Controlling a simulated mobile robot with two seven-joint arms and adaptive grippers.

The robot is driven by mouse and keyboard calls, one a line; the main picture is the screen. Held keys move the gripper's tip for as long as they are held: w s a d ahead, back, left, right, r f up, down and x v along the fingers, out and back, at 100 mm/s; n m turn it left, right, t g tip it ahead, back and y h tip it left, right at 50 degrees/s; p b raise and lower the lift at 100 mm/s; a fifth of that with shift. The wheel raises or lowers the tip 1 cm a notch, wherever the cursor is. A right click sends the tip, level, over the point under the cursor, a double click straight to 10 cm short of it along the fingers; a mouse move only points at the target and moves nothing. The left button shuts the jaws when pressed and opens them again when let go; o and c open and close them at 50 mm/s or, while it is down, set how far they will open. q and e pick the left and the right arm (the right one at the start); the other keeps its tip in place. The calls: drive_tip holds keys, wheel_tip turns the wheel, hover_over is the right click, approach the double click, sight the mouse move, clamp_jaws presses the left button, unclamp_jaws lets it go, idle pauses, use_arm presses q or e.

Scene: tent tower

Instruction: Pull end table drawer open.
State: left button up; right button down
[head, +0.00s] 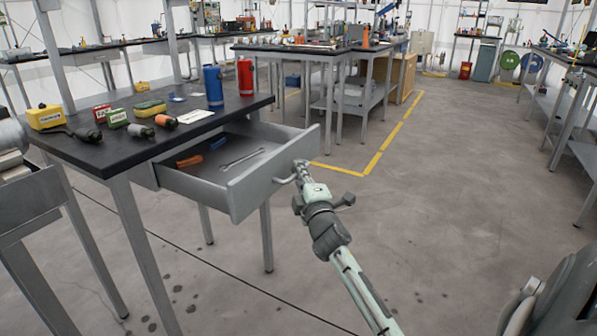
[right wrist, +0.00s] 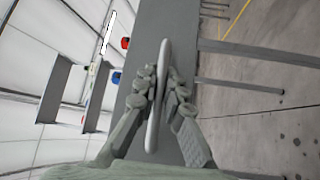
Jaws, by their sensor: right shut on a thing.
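The end table drawer (head: 250,190) is grey and stands open, pulled out from under the black table top (head: 130,140). Inside lie a wrench (head: 243,159), an orange-handled tool (head: 189,160) and a blue item (head: 218,143). My right gripper (head: 299,172) is at the drawer front. In the right wrist view its fingers (right wrist: 159,95) are closed around the bar handle (right wrist: 158,100), which runs along the grey drawer front (right wrist: 148,60). My left gripper is not in view.
On the table top stand a blue bottle (head: 213,88) and a red bottle (head: 245,77), with several small boxes and tools to the left. Other workbenches (head: 300,46) stand behind. The floor (head: 450,200) right of the drawer is clear.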

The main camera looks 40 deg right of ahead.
drive_tip(key=c, duration=1.6)
unclamp_jaws()
drive_tip(key=v, duration=1.2)
drive_tip(key=s+a+f+m+g+y, duration=0.1)
drive_tip(key=s+a+f+m+g, duration=0.15)
drive_tip(key=f, duration=0.55)
drive_tip(key=s+a+f+m+g+y, duration=0.1)
drive_tip(key=s+f+m+g, duration=0.15)
drive_tip(key=f, duration=0.45)
drive_tip(key=s+a+f+m+g+y, duration=0.1)
drive_tip(key=s+a+f+m+g, duration=0.15)
drive_tip(key=f, duration=0.55)
drive_tip(key=s+a+f+m+g+y, duration=0.2)
drive_tip(key=s+a+f+g, duration=0.5)
drive_tip(key=s+f, duration=0.6)
drive_tip(key=shift+s+a+m+y, duration=0.2)
drive_tip(key=shift+a+m+y, duration=0.15)
drive_tip(key=shift+a+y, duration=0.35)
